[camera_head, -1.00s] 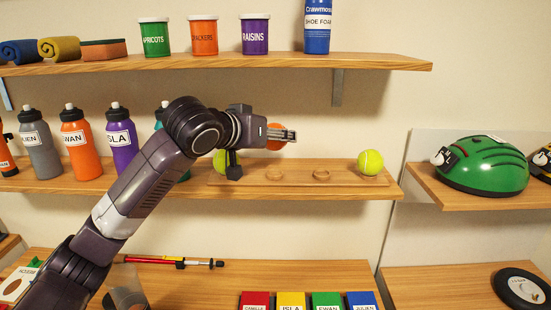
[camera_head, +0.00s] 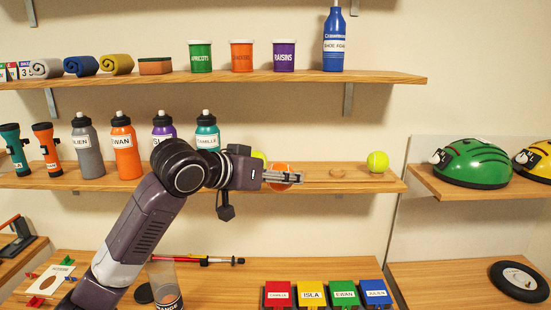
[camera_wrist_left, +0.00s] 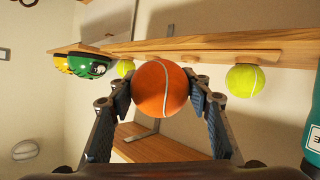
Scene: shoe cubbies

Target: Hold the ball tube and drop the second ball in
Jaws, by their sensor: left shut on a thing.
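My left gripper (camera_head: 284,177) is shut on an orange ball (camera_wrist_left: 160,88), which also shows between its fingers in the head view (camera_head: 279,187). It holds the ball in front of the middle shelf, near the height of its front edge. My right gripper is not in view.
Two yellow-green balls, one at right (camera_head: 378,161) and one partly hidden (camera_head: 259,157), rest on a wooden holder (camera_head: 350,178). Several bottles (camera_head: 124,150) stand left. A pump (camera_head: 205,260), black disc (camera_head: 144,293) and several coloured boxes (camera_head: 311,294) lie below.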

